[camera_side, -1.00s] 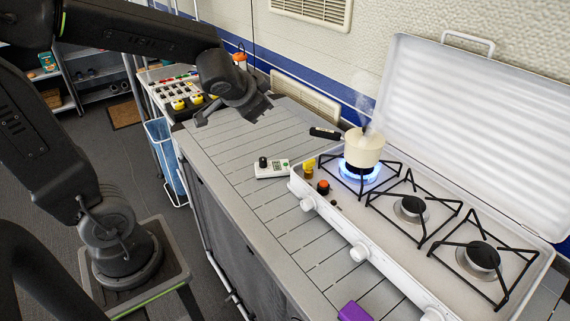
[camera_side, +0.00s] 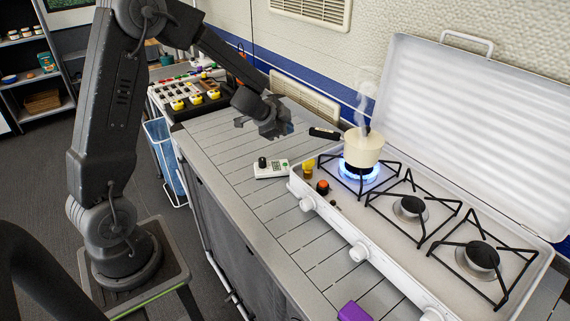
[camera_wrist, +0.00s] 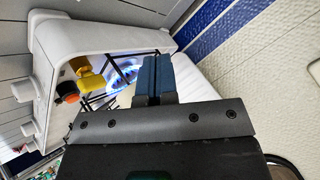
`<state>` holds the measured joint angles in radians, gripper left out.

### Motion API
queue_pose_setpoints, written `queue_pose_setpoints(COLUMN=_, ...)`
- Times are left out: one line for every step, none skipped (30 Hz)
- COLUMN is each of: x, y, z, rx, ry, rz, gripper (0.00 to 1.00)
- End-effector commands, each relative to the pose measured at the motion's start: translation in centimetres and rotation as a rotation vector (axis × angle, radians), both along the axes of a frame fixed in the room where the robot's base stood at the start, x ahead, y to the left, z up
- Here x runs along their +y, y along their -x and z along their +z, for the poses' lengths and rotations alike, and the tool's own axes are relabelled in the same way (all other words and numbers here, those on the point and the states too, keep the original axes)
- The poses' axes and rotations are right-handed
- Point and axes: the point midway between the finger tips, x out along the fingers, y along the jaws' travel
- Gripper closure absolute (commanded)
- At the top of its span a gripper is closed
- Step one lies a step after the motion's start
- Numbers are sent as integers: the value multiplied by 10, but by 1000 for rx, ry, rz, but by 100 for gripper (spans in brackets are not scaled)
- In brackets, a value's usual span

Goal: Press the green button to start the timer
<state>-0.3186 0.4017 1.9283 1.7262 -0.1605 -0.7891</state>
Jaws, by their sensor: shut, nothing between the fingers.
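The white timer (camera_side: 268,170) lies on the slatted counter, left of the stove. It has a dark knob and a small green button (camera_side: 283,164) at its right end. My gripper (camera_side: 286,130) is in the air, above and beyond the timer in the side view, and apart from it. Its blue fingers (camera_wrist: 153,78) are together and empty in the wrist view. I cannot make out the timer in the wrist view.
A camp stove (camera_side: 330,220) with several burners stands to the right, lid open. A steaming pot (camera_side: 364,150) sits over a lit flame, which also shows in the wrist view (camera_wrist: 123,75). A purple object (camera_side: 354,312) lies at the front. The counter's left part is clear.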

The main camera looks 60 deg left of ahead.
Motion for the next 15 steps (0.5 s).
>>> queue_pose_setpoints(x=0, y=0, z=0, rx=-1, ry=-1, rz=1, gripper=100)
queue_pose_setpoints(x=0, y=0, z=0, rx=-1, ry=-1, rz=1, gripper=100)
queue_pose_setpoints(x=0, y=0, z=0, rx=-1, ry=-1, rz=1, gripper=100)
queue_pose_setpoints(x=0, y=0, z=0, rx=-1, ry=-1, rz=1, gripper=100)
queue_pose_setpoints(x=0, y=0, z=0, rx=0, ry=-2, rz=0, gripper=100)
queue_pose_setpoints(x=0, y=0, z=-1, rx=1, ry=-1, rz=0, gripper=100)
queue_pose_setpoints(x=0, y=1, z=-2, rx=1, ry=0, rz=1, gripper=100)
queue_pose_setpoints(x=0, y=1, z=-3, rx=1, ry=0, rz=2, gripper=100)
queue_pose_setpoints(x=0, y=1, z=-5, rx=2, ry=1, rz=2, gripper=100)
queue_pose_setpoints(x=0, y=1, z=-6, rx=3, ry=2, rz=1, gripper=100)
queue_pose_setpoints(x=0, y=1, z=-8, rx=3, ry=2, rz=1, gripper=100)
queue_pose_setpoints(x=0, y=1, z=-10, rx=3, ry=2, rz=2, gripper=100)
queue_pose_setpoints(x=0, y=1, z=-12, rx=3, ry=2, rz=3, gripper=100)
queue_pose_setpoints(x=0, y=1, z=-14, rx=3, ry=2, rz=3, gripper=100)
queue_pose_setpoints(x=0, y=1, z=-17, rx=3, ry=2, rz=4, gripper=100)
